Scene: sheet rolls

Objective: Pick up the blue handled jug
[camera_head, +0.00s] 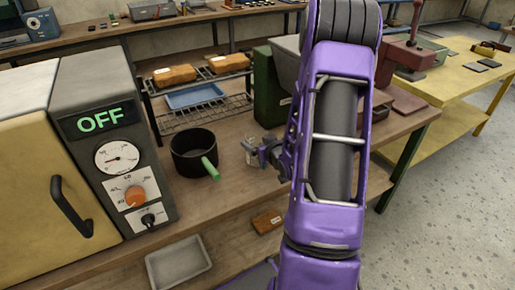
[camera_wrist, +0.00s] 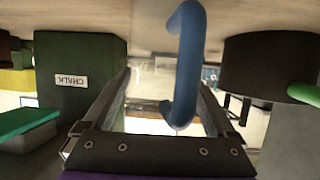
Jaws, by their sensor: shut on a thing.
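The blue handled jug (camera_wrist: 185,65) shows close up in the wrist view, its blue handle curving in front of a clear, see-through body. In the head view the clear jug (camera_head: 251,152) is small and partly covered by my gripper (camera_head: 262,153), just right of a black pot. In the wrist view the fingers of my gripper (camera_wrist: 167,76) lie on either side of the jug, shut on it. The wrist picture is upside down, with the bench top along its upper edge. I cannot tell whether the jug's base touches the bench.
The black pot (camera_head: 193,152) with a green handle stands close left of the jug. A grey oven (camera_head: 115,150) reading OFF is farther left. A green box (camera_wrist: 80,80) labelled CHALK stands nearby.

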